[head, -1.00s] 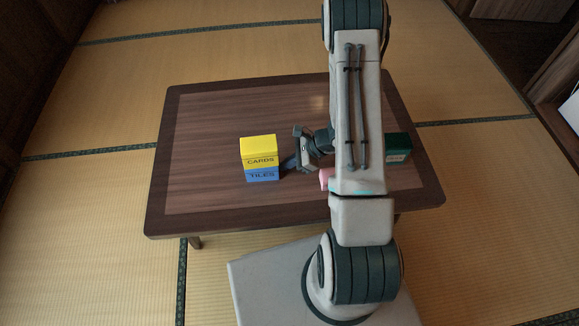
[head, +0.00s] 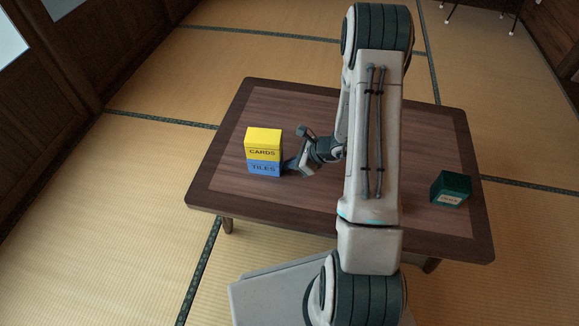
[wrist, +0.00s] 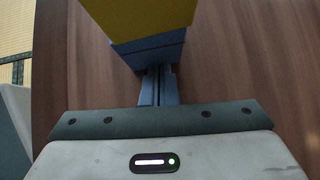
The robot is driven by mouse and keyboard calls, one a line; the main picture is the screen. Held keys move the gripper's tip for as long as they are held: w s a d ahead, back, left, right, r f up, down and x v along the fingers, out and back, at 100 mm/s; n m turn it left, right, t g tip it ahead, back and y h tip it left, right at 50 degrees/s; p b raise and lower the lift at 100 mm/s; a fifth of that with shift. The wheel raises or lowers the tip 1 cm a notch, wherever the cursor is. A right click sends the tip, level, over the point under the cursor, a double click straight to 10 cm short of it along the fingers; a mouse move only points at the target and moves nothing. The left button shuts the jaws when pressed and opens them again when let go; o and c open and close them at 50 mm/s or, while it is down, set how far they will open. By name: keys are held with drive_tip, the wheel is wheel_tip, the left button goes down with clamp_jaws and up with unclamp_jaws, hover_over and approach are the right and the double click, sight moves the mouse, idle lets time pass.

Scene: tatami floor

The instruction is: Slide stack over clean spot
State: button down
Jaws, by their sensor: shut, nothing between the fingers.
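The stack is a yellow CARDS box (head: 263,141) on top of a blue TILES box (head: 264,168). It stands upright near the left side of the dark wooden table (head: 400,215). My gripper (head: 291,167) is low at the right side of the stack, its tips at the blue box. In the wrist view the shut, empty fingers (wrist: 158,84) point at the blue box (wrist: 150,48), with the yellow box (wrist: 138,14) above it. They look touching or nearly so. I cannot make out a distinct clean spot; the tabletop under the stack is hidden.
A dark green box (head: 451,188) stands near the table's right edge. My arm hides the middle right of the table. Tatami floor (head: 110,220) surrounds the table. A narrow strip of tabletop is free left of the stack.

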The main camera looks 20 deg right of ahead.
drive_tip(key=shift+s+d, duration=0.1)
drive_tip(key=shift+s+d, duration=0.15)
drive_tip(key=shift+d, duration=0.2)
drive_tip(key=d, duration=0.1)
drive_tip(key=s+d, duration=0.1)
drive_tip(key=shift+s+d, duration=0.3)
drive_tip(key=shift+d, duration=0.1)
drive_tip(key=p+v, duration=0.4)
drive_tip(key=v, duration=0.6)
drive_tip(key=shift+a, duration=0.1)
